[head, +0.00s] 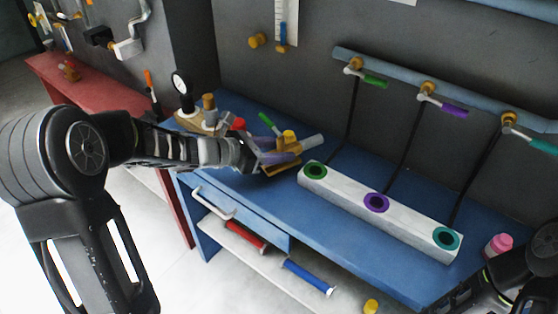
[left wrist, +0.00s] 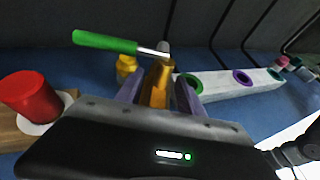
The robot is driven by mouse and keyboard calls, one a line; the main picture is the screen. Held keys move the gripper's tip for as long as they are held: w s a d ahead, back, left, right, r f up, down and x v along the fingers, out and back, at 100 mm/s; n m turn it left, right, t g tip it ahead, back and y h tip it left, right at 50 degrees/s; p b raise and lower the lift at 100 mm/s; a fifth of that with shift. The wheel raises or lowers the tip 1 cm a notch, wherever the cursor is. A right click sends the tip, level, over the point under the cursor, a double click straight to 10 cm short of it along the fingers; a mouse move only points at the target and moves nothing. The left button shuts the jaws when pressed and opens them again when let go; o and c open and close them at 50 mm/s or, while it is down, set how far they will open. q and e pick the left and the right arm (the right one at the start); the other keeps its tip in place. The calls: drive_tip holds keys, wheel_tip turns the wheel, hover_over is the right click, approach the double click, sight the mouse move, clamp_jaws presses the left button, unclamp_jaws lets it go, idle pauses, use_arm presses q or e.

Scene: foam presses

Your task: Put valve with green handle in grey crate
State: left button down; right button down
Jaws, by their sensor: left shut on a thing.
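My left gripper (head: 266,156) is over the blue bench. It is shut on the brass body of a valve with a green handle (left wrist: 157,82). The green handle (left wrist: 105,41) sticks out to the left in the left wrist view, and it also shows in the head view (head: 267,122). The purple finger pads stand on either side of the brass body. I cannot make out a grey crate in either view. My right arm shows at the lower right of the head view, but its fingertips do not.
A pale block (head: 408,218) with green, purple and teal ringed holes lies on the blue bench (head: 340,255). A pipe above it carries valves with green (head: 375,82), purple and teal handles. A gauge (head: 180,83) stands left of my gripper. A pink-topped jar (head: 498,245) stands at right.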

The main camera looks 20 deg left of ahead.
use_arm(q)
drive_tip(key=shift+r, duration=0.1)
drive_tip(key=shift+f, duration=1.9)
drive_tip(key=c, duration=0.7)
unclamp_jaws()
drive_tip(key=v, duration=1.2)
drive_tip(key=shift+s+b, duration=0.1)
drive_tip(key=shift+b, duration=0.25)
drive_tip(key=shift+c, duration=0.2)
